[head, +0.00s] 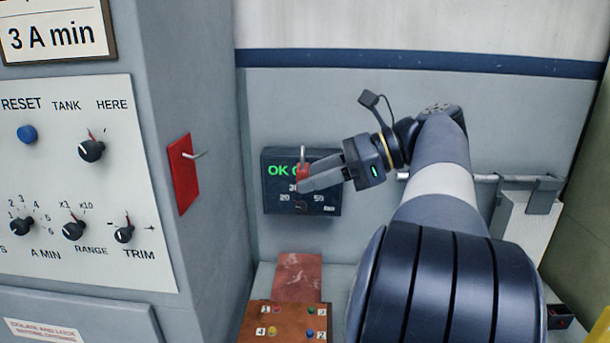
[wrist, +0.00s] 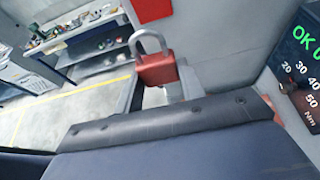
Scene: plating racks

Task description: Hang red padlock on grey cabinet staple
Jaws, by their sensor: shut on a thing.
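The red padlock (head: 302,171) is gripped between the fingertips of my gripper (head: 304,181), its grey shackle pointing up. In the wrist view the padlock (wrist: 157,70) shows upright, with its shackle above the fingers. The grey staple (head: 196,155) sticks out from a red plate (head: 184,174) on the side of the grey cabinet (head: 170,75). The padlock is to the right of the staple and apart from it, at about the same height in the head view. A red piece (wrist: 152,9), cut by the top edge of the wrist view, appears to be that plate.
A dark gauge box with green "OK" text (head: 272,208) is on the wall behind my gripper. A brown board with coloured knobs (head: 290,320) lies below. A rail with a white container (head: 520,225) is at right. Cluttered shelves (wrist: 95,40) show in the wrist view.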

